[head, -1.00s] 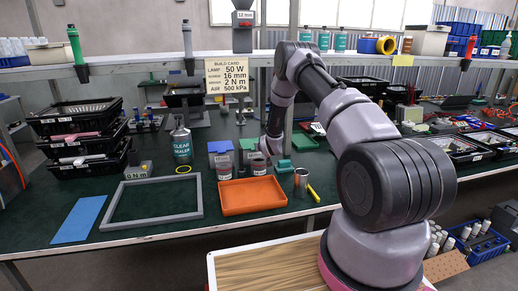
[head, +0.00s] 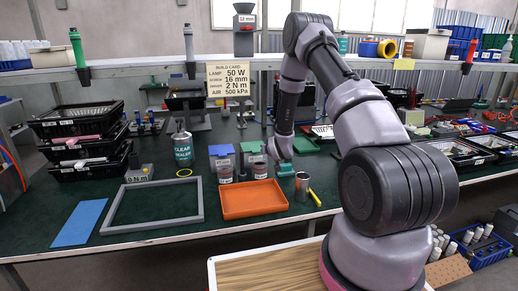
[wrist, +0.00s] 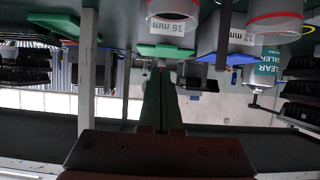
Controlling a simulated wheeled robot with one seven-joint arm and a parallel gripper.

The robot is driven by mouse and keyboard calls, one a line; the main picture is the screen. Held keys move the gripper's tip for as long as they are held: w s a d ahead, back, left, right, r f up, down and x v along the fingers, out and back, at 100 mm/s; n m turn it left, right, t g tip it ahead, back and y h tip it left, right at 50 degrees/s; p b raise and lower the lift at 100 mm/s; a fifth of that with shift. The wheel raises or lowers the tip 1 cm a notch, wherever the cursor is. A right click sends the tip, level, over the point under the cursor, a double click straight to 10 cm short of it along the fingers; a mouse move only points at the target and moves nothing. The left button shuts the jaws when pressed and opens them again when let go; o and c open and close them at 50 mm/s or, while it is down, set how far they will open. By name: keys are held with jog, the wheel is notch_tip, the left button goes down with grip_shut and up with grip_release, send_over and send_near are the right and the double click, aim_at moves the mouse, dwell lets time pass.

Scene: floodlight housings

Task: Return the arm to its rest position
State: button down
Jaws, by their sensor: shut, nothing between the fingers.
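My arm rises from the right of the head view, bends at the top and comes down to its wrist over the green bench (head: 150,236). My gripper (wrist: 164,76) shows in the wrist view as two dark green fingers side by side, shut with nothing between them. In the head view its fingers cannot be made out. The wrist end hangs near the bins and a small teal block (head: 285,169). The wrist picture is upside down, with the bench along its top. A bin label there reads 16 mm.
An orange tray (head: 252,200), a grey frame (head: 152,220) and a blue sheet (head: 80,222) lie on the bench. A metal cylinder (head: 302,184) and a yellow marker (head: 315,198) are near the wrist. A shelf (head: 140,69) crosses behind; stacked black trays (head: 82,142) stand left.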

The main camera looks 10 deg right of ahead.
jog(key=s+r+m+g, duration=0.1)
jog(key=s+r, duration=0.2)
jog(key=r, duration=1.4)
jog(key=s+r+m+g, duration=0.1)
jog(key=s+r+g, duration=0.1)
jog(key=s+r, duration=1)
jog(key=s+a+r+g, duration=0.1)
jog(key=s+r, duration=0.2)
jog(key=s, duration=0.7)
jog(key=s+a+r+m+y, duration=0.1)
jog(key=s+r, duration=0.2)
jog(key=s, duration=0.7)
jog(key=s+a+r+m+g+y, duration=0.1)
jog(key=s+r, duration=0.3)
jog(key=s, duration=0.6)
jog(key=shift+a+g, duration=0.2)
jog(key=shift+g, duration=0.1)
jog(key=shift+s+r, duration=0.1)
